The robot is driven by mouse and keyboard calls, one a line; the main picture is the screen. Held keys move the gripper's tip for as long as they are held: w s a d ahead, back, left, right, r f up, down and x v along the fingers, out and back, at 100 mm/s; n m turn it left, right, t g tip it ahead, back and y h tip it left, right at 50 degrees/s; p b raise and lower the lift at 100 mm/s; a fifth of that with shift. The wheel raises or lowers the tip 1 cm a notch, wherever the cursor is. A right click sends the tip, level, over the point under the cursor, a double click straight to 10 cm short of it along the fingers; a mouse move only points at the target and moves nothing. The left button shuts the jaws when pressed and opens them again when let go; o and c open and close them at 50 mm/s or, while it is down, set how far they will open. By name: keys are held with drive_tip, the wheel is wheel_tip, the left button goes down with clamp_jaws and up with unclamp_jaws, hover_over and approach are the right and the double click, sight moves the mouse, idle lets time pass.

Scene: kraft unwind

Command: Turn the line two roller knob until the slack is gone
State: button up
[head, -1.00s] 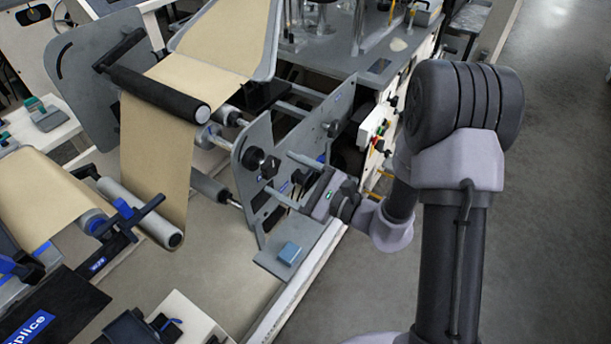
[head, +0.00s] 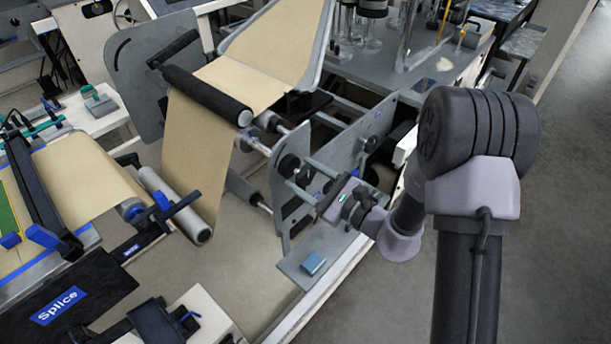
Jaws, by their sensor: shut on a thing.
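My gripper (head: 297,173) reaches in from the right with its two pale fingers on either side of a dark roller knob (head: 304,175), and is shut on it. The knob is partly hidden by the fingers, and its turn angle cannot be made out. It sits on the near face of a grey side plate (head: 279,201). The brown kraft web (head: 195,150) comes down from the black upper roller (head: 205,92) to a pale lower roller (head: 171,203). That hanging stretch looks fairly flat; any slack elsewhere is hard to judge.
A black splice table (head: 65,310) stands at the lower left. Metal bars and a bench (head: 440,70) lie behind. Open floor (head: 560,220) is at the right.

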drive_tip(key=shift+r+m+p, duration=0.15)
drive_tip(key=shift+m+p, duration=0.95)
drive_tip(key=shift+m, duration=0.5)
drive_tip(key=shift+m+p, duration=0.75)
drive_tip(key=shift+m, duration=0.15)
drive_tip(key=shift+m+p, duration=0.35)
drive_tip(key=shift+m, duration=0.35)
drive_tip(key=shift+m+p, duration=0.85)
drive_tip(key=shift+m, duration=0.75)
drive_tip(key=o, duration=1.4)
drive_tip(key=shift+c, duration=0.2)
